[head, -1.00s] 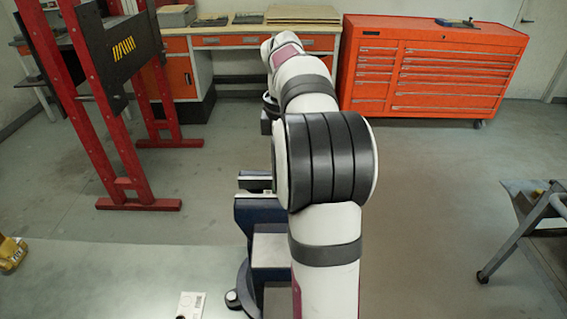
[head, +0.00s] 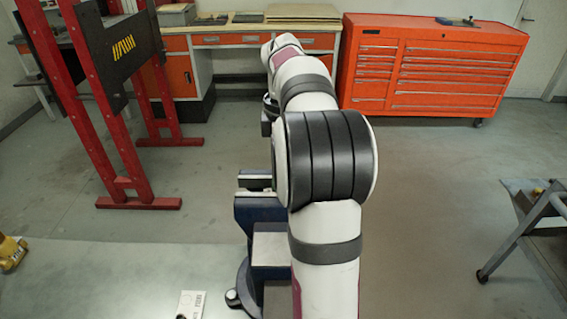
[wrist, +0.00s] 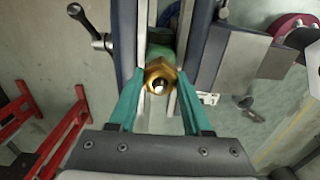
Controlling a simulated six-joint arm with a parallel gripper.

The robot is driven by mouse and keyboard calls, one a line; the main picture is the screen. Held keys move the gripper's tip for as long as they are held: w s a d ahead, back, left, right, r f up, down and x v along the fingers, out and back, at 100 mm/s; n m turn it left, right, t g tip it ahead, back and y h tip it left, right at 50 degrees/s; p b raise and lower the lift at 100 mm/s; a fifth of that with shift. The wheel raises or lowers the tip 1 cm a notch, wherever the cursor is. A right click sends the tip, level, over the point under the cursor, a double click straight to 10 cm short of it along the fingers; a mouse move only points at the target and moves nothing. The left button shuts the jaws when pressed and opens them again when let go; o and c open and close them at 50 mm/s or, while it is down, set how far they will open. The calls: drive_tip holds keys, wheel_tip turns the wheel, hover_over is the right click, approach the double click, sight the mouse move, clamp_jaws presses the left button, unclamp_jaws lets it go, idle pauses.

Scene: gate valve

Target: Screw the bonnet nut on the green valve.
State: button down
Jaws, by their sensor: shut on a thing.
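In the wrist view, a brass hex bonnet nut (wrist: 161,77) sits between the teal fingertips of my gripper (wrist: 160,88), which is shut on it. The green valve (wrist: 160,52) shows just beyond the nut, between the jaws of a vise. I cannot tell from this angle whether the nut touches the valve or how far it is threaded. In the head view, my arm hides the gripper, the nut and almost all of the valve.
The blue-grey vise (head: 262,212) stands below my arm; its handle (wrist: 88,28) shows in the wrist view. A red press frame (head: 120,150) is at left, an orange tool cabinet (head: 430,70) at back right, a workbench (head: 245,30) behind. A grey stand (head: 530,225) is at right.

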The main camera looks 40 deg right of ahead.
drive_tip(key=shift+c, duration=1.3)
unclamp_jaws()
drive_tip(key=shift+r, duration=3.5)
